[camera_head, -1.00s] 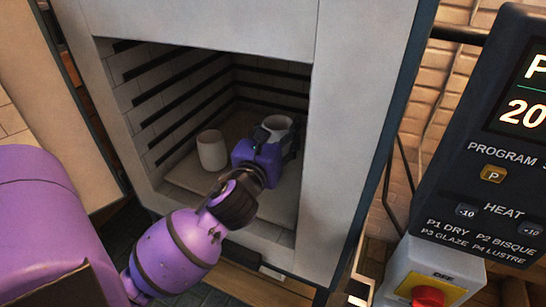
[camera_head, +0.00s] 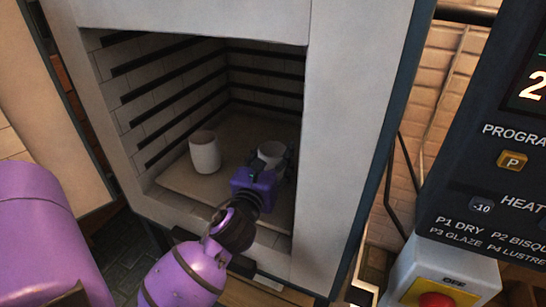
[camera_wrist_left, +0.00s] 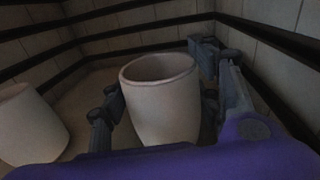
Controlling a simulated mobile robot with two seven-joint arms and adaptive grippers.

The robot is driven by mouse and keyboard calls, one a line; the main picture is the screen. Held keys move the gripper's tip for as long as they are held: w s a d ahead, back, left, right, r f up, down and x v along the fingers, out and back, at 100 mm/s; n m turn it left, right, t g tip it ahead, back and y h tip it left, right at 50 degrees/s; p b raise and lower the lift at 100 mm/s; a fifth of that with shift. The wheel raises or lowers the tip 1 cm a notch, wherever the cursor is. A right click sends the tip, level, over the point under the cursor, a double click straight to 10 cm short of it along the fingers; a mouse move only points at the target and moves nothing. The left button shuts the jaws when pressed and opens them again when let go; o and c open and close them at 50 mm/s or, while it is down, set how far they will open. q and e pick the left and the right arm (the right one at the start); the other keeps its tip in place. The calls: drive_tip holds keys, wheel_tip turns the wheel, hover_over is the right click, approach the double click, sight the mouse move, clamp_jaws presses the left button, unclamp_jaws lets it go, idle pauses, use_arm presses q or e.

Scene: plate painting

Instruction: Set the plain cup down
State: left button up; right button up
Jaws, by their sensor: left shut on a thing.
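A plain pale cup (camera_head: 271,152) is upright inside the kiln, held by my left gripper (camera_head: 272,165). In the left wrist view the cup (camera_wrist_left: 162,105) stands between the two dark fingers (camera_wrist_left: 160,100), one on each side. My left gripper is shut on it. The cup's base is hidden, so I cannot tell whether it touches the kiln shelf (camera_head: 180,183). A second pale cup (camera_head: 205,153) stands upright on the shelf to the left, apart from the held one; it also shows in the left wrist view (camera_wrist_left: 28,128). My right gripper is not in view.
The kiln's right front wall (camera_head: 335,150) is close to my left arm. Dark ridged bands line the inner walls (camera_head: 265,82). Shelf space shows behind and between the cups. A control panel (camera_head: 490,160) with a red button (camera_head: 437,300) is outside at right.

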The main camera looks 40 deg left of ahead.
use_arm(q)
drive_tip(key=o, duration=1.7)
drive_tip(key=v, duration=1.2)
drive_tip(key=shift+r, duration=0.1)
